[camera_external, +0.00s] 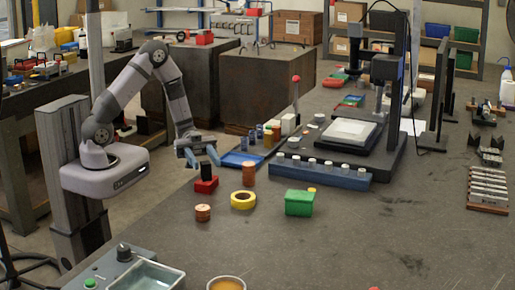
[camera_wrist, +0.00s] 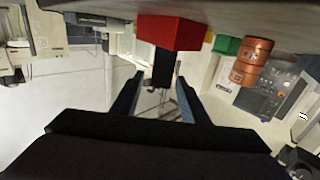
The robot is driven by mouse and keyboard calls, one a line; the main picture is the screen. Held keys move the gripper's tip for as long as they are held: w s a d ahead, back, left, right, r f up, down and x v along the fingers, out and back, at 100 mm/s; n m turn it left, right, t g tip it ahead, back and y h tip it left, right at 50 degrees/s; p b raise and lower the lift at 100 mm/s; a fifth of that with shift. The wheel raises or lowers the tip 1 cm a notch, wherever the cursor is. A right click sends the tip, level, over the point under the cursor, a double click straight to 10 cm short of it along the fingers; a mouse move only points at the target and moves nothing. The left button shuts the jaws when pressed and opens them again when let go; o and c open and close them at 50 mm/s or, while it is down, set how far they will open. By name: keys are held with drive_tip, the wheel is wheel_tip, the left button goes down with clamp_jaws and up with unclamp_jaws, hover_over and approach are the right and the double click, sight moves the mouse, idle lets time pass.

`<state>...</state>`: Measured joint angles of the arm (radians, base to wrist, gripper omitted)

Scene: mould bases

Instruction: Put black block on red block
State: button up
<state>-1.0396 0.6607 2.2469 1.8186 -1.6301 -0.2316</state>
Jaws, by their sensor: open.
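The red block (camera_external: 206,185) lies on the table near its left edge. The small black block (camera_external: 207,170) stands upright on top of it. In the wrist view, which is upside down, the red block (camera_wrist: 169,32) is at the top and the black block (camera_wrist: 163,67) extends down from it. My gripper (camera_external: 191,158) is open, just left of and slightly above the black block. In the wrist view its two fingers (camera_wrist: 159,80) appear on either side of the black block, with gaps to both. I cannot tell whether the tips reach past it.
A copper cylinder (camera_external: 249,174) stands right of the red block, and a shorter one (camera_external: 203,213) stands in front. A yellow ring (camera_external: 243,200), a green box (camera_external: 299,203) and a blue tray (camera_external: 241,159) are nearby.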

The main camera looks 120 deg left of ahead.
drive_tip(key=b+v, duration=0.3)
drive_tip(key=v, duration=0.8)
drive_tip(key=shift+s+a, duration=0.2)
